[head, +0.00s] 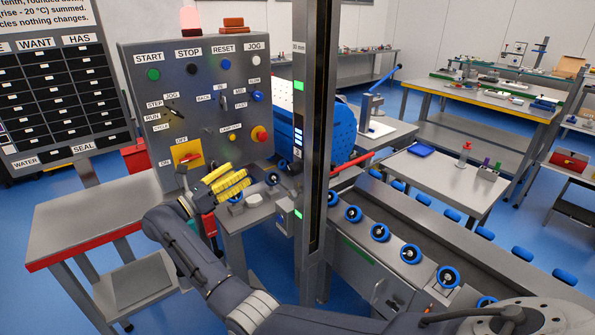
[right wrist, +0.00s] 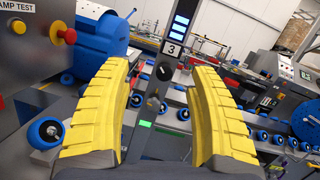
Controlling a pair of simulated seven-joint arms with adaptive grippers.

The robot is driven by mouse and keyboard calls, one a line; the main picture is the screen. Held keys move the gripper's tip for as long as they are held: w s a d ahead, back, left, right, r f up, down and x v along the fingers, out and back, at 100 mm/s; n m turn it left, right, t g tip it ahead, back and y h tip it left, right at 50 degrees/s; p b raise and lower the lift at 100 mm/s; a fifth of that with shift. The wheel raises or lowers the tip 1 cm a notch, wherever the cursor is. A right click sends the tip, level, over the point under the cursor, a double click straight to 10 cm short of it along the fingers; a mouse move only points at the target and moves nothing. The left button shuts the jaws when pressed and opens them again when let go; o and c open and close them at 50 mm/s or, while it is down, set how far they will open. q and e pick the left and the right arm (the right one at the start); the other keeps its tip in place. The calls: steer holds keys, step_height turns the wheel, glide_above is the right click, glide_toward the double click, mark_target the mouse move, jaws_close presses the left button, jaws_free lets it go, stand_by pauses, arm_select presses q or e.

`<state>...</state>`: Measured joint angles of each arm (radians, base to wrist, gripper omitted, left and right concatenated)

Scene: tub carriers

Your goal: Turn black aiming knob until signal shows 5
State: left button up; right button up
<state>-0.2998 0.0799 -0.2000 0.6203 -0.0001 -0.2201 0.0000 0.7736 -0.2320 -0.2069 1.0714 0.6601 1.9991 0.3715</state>
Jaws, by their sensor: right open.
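The black aiming knob (right wrist: 163,72) with a white pointer mark sits on a grey post (head: 316,120). In the right wrist view it appears between my fingertips, with a gap on both sides. Just above it a small plate (right wrist: 171,49) reads 3, below a column of lit blue-white bars (right wrist: 182,25). The bars also show on the post in the head view (head: 298,150); I cannot make out the knob there. My right gripper (head: 240,184), with ribbed yellow fingers, is open and empty, left of the post. It fills the sides of the right wrist view (right wrist: 162,75). My left gripper is not in view.
A grey control panel (head: 205,105) with buttons and switches stands behind and left of my right gripper. A conveyor (head: 430,225) with blue rollers runs right of the post. A blue drum (head: 335,130) is behind the post. A red-edged table (head: 85,225) stands at left.

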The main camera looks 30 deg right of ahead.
mark_target(290, 171)
step_height(290, 171, down, 4)
steer(key=s+d+f+m+g+y, duration=0.1)
steer(key=s+d+m+g+y, duration=0.1)
steer(key=m, duration=0.1)
steer(key=d, duration=0.5)
steer(key=w+d, duration=0.1)
steer(key=d, duration=1)
steer(key=shift+w+d+r, duration=0.15)
steer(key=shift+r, duration=0.1)
jaws_close()
